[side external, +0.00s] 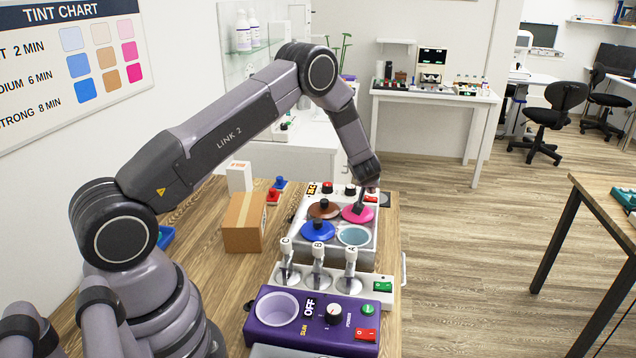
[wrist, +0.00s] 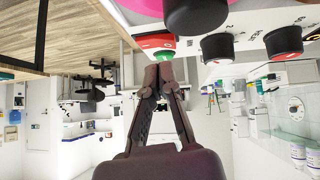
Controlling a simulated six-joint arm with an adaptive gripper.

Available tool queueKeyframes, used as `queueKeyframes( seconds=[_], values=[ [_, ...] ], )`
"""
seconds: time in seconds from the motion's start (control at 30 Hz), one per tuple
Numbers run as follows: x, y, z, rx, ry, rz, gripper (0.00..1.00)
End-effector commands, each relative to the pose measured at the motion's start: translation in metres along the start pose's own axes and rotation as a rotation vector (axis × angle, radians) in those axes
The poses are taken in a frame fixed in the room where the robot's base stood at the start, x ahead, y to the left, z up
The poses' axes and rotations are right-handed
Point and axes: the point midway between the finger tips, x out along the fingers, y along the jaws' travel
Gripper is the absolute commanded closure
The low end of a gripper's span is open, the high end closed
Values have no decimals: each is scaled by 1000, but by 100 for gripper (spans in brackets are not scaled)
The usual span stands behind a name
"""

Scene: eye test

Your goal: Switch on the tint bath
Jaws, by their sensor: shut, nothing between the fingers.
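The tint bath (side external: 291,230) is a white unit with several round wells on the table. A red and green rocker switch (wrist: 158,42) sits at the end of that row. My gripper (side external: 371,188) is shut and empty at the bath's back right corner. In the wrist view its fingertips (wrist: 165,68) are at the switch's green part; I cannot tell whether they touch.
A white unit with levers A, B and C (side external: 330,283) and a green switch stands in front of the bath. A purple device (side external: 280,333) with a dial is nearer. A cardboard box (side external: 244,222) stands left. Open floor lies right of the table.

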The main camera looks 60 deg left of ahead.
Motion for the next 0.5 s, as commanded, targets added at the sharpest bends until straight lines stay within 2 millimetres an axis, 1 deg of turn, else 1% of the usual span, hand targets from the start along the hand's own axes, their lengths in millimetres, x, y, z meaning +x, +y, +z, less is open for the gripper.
queueKeyframes(
  seconds=[0.13, 0.3, 0.4, 0.5],
  values=[
    [-22, 8, -22, -3, 3, 4, 100],
    [-64, 16, -19, 1, 1, 5, 100],
    [-84, 19, -18, 1, 0, 3, 100],
    [-100, 21, -18, 0, 1, 3, 100]
  ],
)
